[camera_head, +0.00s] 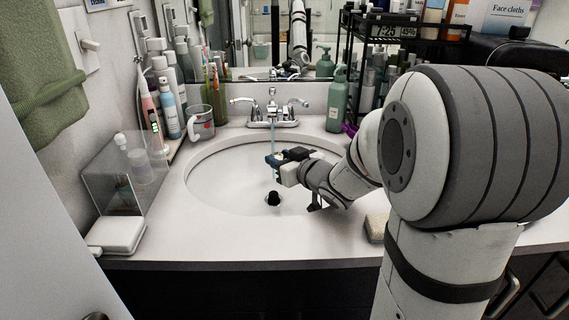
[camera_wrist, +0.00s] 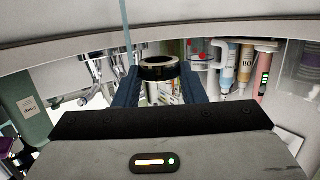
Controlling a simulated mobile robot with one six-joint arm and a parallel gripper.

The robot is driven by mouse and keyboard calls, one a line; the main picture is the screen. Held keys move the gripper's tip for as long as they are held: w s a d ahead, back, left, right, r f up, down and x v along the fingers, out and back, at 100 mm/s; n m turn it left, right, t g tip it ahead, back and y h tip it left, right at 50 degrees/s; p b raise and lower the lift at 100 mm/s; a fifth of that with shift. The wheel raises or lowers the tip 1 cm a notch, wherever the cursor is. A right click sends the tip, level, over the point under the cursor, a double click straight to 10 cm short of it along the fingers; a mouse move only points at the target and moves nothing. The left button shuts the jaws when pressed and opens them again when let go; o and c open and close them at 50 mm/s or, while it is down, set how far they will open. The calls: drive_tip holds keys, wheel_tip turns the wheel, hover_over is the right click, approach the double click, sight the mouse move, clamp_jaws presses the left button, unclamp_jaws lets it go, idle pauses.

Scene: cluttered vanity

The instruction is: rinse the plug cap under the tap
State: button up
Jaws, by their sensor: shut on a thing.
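My gripper (camera_head: 275,159) is over the sink basin (camera_head: 215,180), below and in front of the chrome tap (camera_head: 272,112). In the wrist view its two blue fingers (camera_wrist: 158,88) are shut on the plug cap (camera_wrist: 159,68), a round piece with a black band and a shiny metal rim. A thin water stream (camera_head: 273,137) runs from the tap down to the gripper. In the wrist view the stream (camera_wrist: 125,35) passes just left of the cap, near the left finger. I cannot tell whether it touches the cap. The cap is hard to make out in the head view.
The dark drain (camera_head: 273,198) lies below the gripper. A mug (camera_head: 200,122) and toothbrushes stand left of the basin; a green pump bottle (camera_head: 336,100) stands right of the tap. A clear box (camera_head: 115,175) is on the left counter, a soap bar (camera_head: 376,227) at the front right.

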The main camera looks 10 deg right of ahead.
drive_tip(key=shift+w+d+f, duration=0.15)
drive_tip(key=shift+w+f, duration=0.2)
drive_tip(key=shift+w, duration=1.6)
drive_tip(key=shift+w+d+f, duration=0.15)
drive_tip(key=shift+w+f, duration=0.25)
drive_tip(key=shift+w, duration=1.5)
drive_tip(key=shift+w+d+f, duration=0.15)
drive_tip(key=shift+w+f, duration=0.2)
drive_tip(key=shift+w, duration=1.6)
drive_tip(key=shift+d, duration=0.15)
drive_tip(key=shift+d, duration=0.45)
drive_tip(key=shift+a, duration=0.2)
drive_tip(key=shift+a, duration=0.45)
drive_tip(key=shift+d, duration=0.15)
